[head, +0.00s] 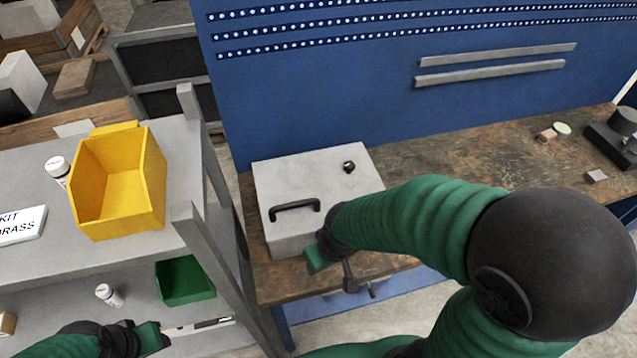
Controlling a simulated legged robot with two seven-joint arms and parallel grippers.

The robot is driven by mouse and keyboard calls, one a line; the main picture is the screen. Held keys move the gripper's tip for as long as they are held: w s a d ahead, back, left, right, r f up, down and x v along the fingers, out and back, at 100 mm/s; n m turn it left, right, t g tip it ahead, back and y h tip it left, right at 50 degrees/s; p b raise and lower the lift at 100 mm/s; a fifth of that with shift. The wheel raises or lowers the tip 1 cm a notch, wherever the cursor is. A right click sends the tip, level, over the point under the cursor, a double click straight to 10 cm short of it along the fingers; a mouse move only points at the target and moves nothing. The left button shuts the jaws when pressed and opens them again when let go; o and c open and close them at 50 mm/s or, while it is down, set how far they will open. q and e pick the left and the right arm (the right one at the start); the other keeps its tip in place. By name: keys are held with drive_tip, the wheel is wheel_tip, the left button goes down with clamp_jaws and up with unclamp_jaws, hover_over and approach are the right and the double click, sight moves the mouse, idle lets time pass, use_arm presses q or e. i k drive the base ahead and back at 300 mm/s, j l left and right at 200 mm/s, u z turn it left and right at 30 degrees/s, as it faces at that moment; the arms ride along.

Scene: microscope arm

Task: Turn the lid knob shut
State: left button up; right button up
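A light grey box with a flat lid (262,182) stands on the workbench. A small black knob (348,166) sits on the lid's far right part. A black bar handle (294,209) is fixed near the lid's front. My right gripper (330,264) is at the box's front right corner, nearer to me than the knob and apart from it. Its wrist hides part of that corner, and I cannot tell how far its fingers are parted. My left gripper (143,335) is low at the left, far from the box, and its finger gap does not show clearly.
A grey shelf rack (200,225) stands left of the box, with a yellow bin (120,190), a green bin (185,281) and white bottles. A blue pegboard (300,110) closes off the back.

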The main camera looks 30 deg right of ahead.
sight(349, 166)
drive_tip(key=i+l+z, duration=0.15)
drive_tip(key=l, duration=0.9)
drive_tip(key=i+l+u, duration=0.25)
drive_tip(key=l, duration=0.15)
drive_tip(key=k+j, duration=0.05)
drive_tip(key=k, duration=0.05)
